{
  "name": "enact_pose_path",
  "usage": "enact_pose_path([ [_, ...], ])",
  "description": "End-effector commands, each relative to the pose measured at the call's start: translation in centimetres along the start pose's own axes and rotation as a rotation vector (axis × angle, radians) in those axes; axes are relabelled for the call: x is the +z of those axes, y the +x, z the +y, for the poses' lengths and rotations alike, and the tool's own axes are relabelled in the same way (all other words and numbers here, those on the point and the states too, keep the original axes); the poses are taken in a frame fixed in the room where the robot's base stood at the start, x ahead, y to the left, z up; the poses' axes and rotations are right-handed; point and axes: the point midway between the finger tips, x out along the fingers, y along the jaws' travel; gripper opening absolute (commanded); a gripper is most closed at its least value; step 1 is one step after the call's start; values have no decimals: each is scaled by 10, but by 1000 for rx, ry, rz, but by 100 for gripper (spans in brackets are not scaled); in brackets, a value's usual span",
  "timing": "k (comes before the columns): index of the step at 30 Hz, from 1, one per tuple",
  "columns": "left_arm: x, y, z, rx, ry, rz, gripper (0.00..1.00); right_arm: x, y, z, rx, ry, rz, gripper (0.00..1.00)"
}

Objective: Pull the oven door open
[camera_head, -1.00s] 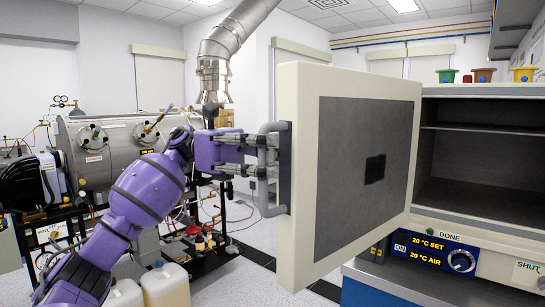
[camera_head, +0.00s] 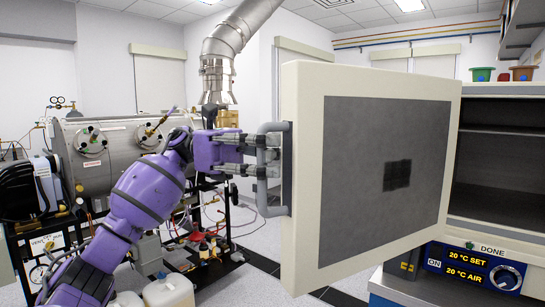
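The oven door (camera_head: 300,180) is a pale slab with a dark grey inner panel. It stands open, swung out towards the left of the oven (camera_head: 540,100), whose dark shelved chamber shows behind it. A grey bar handle (camera_head: 270,195) is on the door's outer side, at its left edge. My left gripper (camera_head: 266,156), on a purple arm, is at this handle, with its two fingers around the bar, one above the other in the picture. It looks shut on the handle; the exact contact is partly hidden. My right gripper is not in view.
A control panel (camera_head: 470,265) with a knob sits under the chamber. Coloured pots (camera_head: 522,73) stand on top of the oven. A steel cylindrical vessel (camera_head: 105,150) on a frame and pale jugs (camera_head: 170,291) are at the left. Floor shows clear below the door.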

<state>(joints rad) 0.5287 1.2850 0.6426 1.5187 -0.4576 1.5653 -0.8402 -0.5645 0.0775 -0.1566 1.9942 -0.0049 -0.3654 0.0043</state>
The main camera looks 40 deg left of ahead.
Motion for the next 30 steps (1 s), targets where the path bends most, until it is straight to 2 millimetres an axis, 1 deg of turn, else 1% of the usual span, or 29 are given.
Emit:
enact_pose_path([
  [1,-4,0,-2,-10,-6,6,0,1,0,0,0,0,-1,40],
  [9,-5,0,-1,-10,-7,6,0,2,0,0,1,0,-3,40],
  [20,-5,0,-1,-10,-7,7,0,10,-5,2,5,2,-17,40],
  [27,-4,0,-1,-8,-5,6,30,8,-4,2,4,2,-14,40],
  [28,-3,0,0,-7,-5,6,33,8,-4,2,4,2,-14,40],
  [30,-3,0,0,-7,-4,5,33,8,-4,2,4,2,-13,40],
])
